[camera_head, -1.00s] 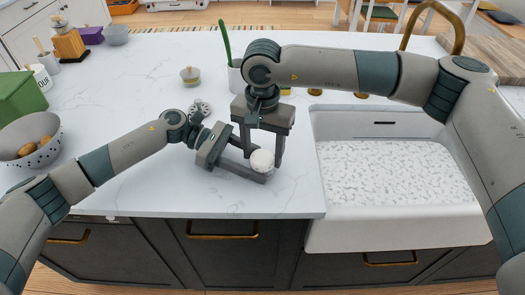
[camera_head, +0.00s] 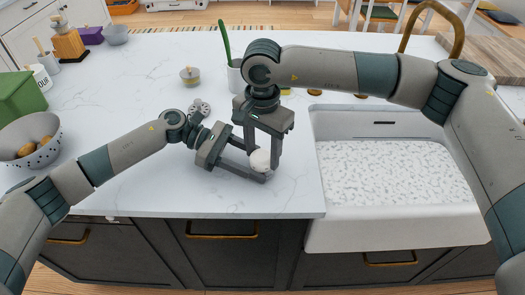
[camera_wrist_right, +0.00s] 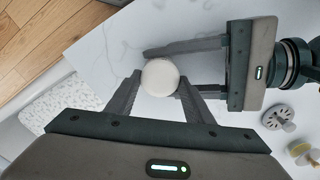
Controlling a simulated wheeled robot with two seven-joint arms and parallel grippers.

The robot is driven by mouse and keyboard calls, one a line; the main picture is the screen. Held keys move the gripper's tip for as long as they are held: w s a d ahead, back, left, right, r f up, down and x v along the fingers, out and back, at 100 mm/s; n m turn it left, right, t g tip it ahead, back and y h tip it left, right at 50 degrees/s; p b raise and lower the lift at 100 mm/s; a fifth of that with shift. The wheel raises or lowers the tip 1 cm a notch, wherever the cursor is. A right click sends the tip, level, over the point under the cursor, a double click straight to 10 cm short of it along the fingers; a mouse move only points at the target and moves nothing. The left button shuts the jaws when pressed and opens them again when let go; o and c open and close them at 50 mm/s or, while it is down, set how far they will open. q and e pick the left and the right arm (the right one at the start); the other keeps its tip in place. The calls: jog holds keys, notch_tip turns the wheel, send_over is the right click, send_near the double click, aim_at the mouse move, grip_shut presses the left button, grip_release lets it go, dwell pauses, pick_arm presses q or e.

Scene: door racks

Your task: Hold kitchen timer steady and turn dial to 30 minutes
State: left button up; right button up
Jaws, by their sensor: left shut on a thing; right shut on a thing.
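The kitchen timer is a small white round thing (camera_head: 260,160) on the white counter near its front edge. In the right wrist view it is a plain white disc (camera_wrist_right: 160,77), and no dial marks can be made out. My left gripper (camera_head: 257,166) comes in low from the left, its fingers lying along the counter and shut around the timer. My right gripper (camera_head: 263,153) points down from above and is shut on the timer's upper part. In the right wrist view its two fingers (camera_wrist_right: 158,88) are on either side of the disc. The fingers hide part of the timer's sides.
The white sink (camera_head: 390,225) opens just to the right. A colander (camera_head: 28,140) and a green box (camera_head: 20,95) stand at the left. A grey knobbed item (camera_head: 199,107), a small jar (camera_head: 190,76) and a white pot (camera_head: 235,76) stand behind the grippers. The counter's front left is clear.

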aim_at(262, 155)
jog(key=o, duration=1.1)
notch_tip(262, 155, up, 12)
